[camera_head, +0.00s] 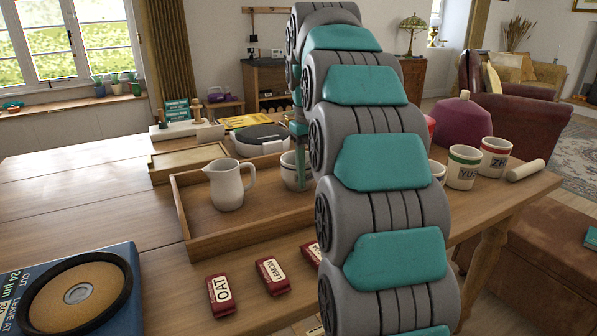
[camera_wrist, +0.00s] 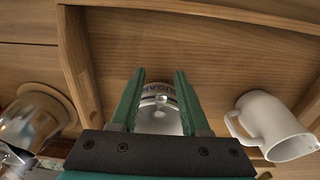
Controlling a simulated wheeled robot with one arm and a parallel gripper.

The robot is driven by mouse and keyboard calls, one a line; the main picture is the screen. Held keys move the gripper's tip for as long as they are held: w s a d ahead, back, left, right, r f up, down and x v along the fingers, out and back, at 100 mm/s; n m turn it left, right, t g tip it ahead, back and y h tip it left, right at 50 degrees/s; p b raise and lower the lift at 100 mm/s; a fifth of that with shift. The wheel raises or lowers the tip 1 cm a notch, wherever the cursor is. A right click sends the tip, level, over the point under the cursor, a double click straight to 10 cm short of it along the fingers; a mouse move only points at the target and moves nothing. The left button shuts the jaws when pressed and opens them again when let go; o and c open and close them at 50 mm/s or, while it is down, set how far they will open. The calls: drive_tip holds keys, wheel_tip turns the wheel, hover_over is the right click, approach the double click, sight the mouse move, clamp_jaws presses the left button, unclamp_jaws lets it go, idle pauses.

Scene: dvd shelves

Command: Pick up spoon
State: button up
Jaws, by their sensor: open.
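No spoon can be made out for certain. A white cup (camera_wrist: 158,88) with dark letters shows between my fingers in the wrist view. A small pale, shiny shape at its middle may be part of a spoon, but I cannot tell. In the head view the cup (camera_head: 289,172) stands in the wooden tray (camera_head: 190,240), partly hidden by my arm. My gripper (camera_wrist: 159,76) is open, its two green fingers apart on either side of the cup in the picture. I see nothing held. In the head view my gripper (camera_head: 299,140) points down above the cup.
A white jug (camera_head: 228,186) stands beside the cup in the tray; it also shows in the wrist view (camera_wrist: 272,127). Labelled red tins (camera_head: 220,294) lie in front. A blue box (camera_head: 110,300) is at front left. Lettered cups (camera_head: 463,167) stand at right.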

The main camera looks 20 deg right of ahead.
clamp_jaws()
idle(0.4)
drive_tip(key=shift+r, duration=0.15)
